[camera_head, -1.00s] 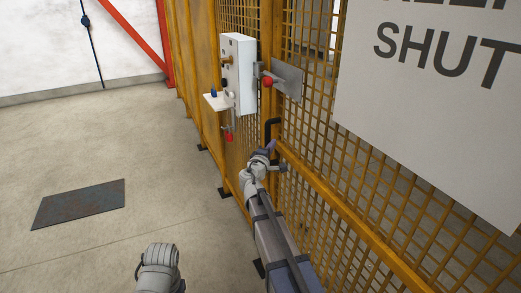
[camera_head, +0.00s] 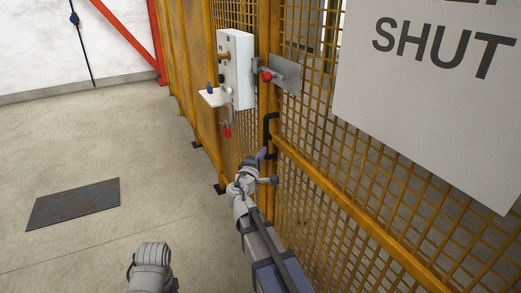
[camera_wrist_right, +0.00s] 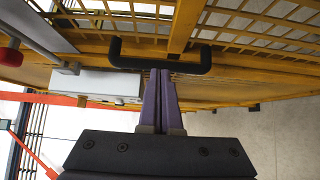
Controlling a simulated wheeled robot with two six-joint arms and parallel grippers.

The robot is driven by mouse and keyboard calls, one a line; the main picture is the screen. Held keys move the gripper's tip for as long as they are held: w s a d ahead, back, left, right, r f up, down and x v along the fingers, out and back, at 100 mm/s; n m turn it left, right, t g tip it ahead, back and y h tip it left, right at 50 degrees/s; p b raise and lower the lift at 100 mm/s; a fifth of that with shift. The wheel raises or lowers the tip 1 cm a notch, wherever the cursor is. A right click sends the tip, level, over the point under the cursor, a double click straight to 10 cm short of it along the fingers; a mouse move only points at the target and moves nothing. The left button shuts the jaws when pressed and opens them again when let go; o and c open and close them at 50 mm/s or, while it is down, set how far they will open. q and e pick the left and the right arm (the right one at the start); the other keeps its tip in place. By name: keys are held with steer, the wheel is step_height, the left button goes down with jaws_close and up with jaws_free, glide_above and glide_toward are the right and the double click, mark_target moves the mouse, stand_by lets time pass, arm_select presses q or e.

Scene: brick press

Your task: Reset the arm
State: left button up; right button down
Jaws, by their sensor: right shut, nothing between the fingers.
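My right gripper (camera_head: 262,153) has purple fingers and is just below and left of the black gate handle (camera_head: 268,127) in the head view. In the right wrist view its fingers (camera_wrist_right: 161,72) are pressed together, with nothing between them. Their tips overlap the black handle (camera_wrist_right: 130,60) in that picture; I cannot tell whether they touch it. My right arm (camera_head: 262,245) reaches up from the bottom. A grey part of my left arm (camera_head: 150,268) shows at the bottom, but its gripper is out of view.
The yellow mesh gate (camera_head: 350,215) runs close along the arm's right side, with a white sign (camera_head: 420,110). A white control box (camera_head: 236,70) and a latch with a red knob (camera_head: 266,76) are above. A dark plate (camera_head: 73,203) lies on open floor at left.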

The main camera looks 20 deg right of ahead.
steer(key=s+a+f+m+g+y, duration=0.6)
steer(key=s+a+f+g, duration=0.2)
steer(key=s+a+f, duration=0.8)
steer(key=s+a+f+g+y, duration=0.2)
steer(key=s+a+f+g, duration=0.1)
steer(key=s+a, duration=0.3)
steer(key=s+a+f+g+y, duration=0.2)
steer(key=s+a+f+y, duration=0.1)
steer(key=s+a, duration=0.35)
step_height(320, 180, up, 15)
steer(key=p, duration=1.5)
steer(key=shift+w+a, duration=0.3)
steer(key=shift+w, duration=0.05)
steer(key=shift+f, duration=0.1)
